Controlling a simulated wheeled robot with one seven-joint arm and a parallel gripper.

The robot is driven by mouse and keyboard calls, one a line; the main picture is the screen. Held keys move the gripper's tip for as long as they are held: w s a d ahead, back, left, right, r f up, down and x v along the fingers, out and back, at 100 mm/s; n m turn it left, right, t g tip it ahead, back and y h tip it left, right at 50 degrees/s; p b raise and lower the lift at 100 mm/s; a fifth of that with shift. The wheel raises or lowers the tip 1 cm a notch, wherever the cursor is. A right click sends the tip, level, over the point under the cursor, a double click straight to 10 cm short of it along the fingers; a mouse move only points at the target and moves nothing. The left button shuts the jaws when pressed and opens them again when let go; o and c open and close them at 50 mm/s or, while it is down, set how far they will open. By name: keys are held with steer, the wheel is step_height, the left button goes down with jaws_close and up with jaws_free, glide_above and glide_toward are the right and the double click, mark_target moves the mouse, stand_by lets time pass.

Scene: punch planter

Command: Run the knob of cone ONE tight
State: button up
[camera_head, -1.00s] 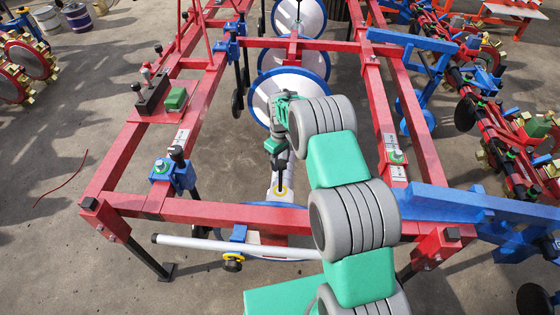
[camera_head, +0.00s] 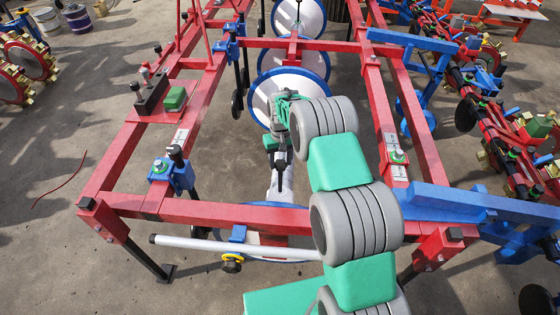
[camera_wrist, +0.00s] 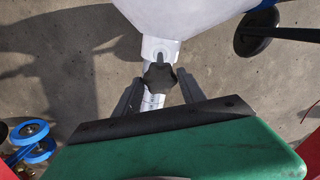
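A black lobed knob (camera_wrist: 160,77) sits on a pale metal tube (camera_wrist: 153,102) just below a big white rounded body (camera_wrist: 190,15) in the wrist view. My gripper (camera_wrist: 158,92) is open, with one grey finger on each side of the knob and a visible gap to both. I cannot tell how deep the fingertips reach along the knob. In the head view my gripper (camera_head: 280,180) points down over a pale tube (camera_head: 284,193) inside the red frame, and hides the knob. No number marking the cone is legible.
Red frame beams (camera_head: 215,213) surround the work spot. Blue-rimmed white discs (camera_head: 290,82) stand behind my gripper. A pale bar (camera_head: 195,243) crosses in front. In the wrist view a black wheel (camera_wrist: 252,36) is at upper right and a blue wheel (camera_wrist: 32,130) at lower left.

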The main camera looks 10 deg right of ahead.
steer(key=o, duration=0.3)
step_height(320, 180, up, 8)
steer(key=shift+f+p, duration=0.1)
steer(key=shift+p, duration=0.4)
step_height(320, 180, up, 8)
steer(key=shift+p, duration=0.45)
steer(key=shift+f, duration=0.1)
